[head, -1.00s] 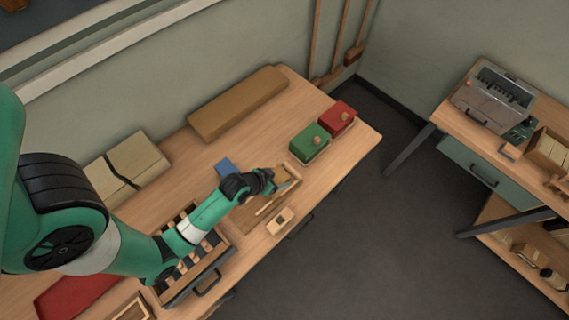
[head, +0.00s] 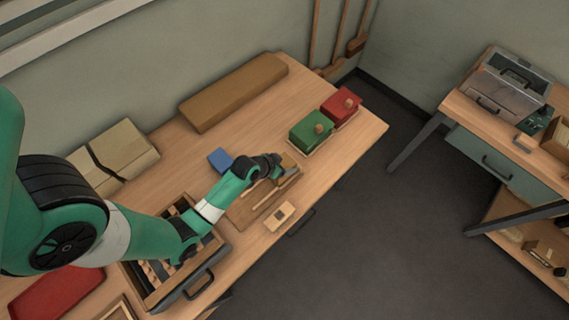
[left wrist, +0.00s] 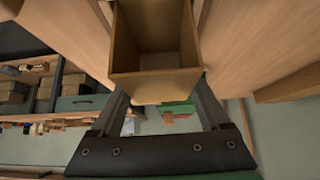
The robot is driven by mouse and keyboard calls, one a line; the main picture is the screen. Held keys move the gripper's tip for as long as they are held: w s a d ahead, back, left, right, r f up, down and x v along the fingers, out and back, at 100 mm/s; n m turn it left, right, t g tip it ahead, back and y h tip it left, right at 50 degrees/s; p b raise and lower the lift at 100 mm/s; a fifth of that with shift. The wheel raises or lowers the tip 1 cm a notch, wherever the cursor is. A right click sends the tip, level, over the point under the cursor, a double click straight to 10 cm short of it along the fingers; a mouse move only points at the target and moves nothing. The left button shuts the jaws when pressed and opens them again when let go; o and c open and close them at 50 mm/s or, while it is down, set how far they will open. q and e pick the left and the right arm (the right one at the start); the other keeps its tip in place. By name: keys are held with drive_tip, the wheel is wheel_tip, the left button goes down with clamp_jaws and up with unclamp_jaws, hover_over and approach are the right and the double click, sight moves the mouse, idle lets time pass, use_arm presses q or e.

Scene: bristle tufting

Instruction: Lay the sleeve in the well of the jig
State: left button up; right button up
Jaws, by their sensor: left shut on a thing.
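My left gripper (head: 272,166) is over the far right end of a flat wooden board with a pale strip on it, which looks like the jig (head: 247,210). In the left wrist view its two fingers (left wrist: 160,104) are shut on the sleeve (left wrist: 155,72), a brown, hollow, open-ended box. In the head view the sleeve is mostly hidden by the gripper and hard to tell from the board. Whether it touches the jig, and the well itself, cannot be made out. My right gripper is not in view.
A small pale block (head: 280,216) lies at the table's front edge. A blue block (head: 220,160) lies behind the jig. A compartment box (head: 213,262) sits under my arm. A long brown block (head: 235,92) lies at the back.

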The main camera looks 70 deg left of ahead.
use_arm(q)
drive_tip(key=shift+f, duration=0.15)
drive_tip(key=o, duration=1.3)
drive_tip(key=shift+r, duration=0.25)
drive_tip(key=p+v, duration=0.8)
drive_tip(key=v, duration=0.4)
drive_tip(key=shift+a+f, duration=0.1)
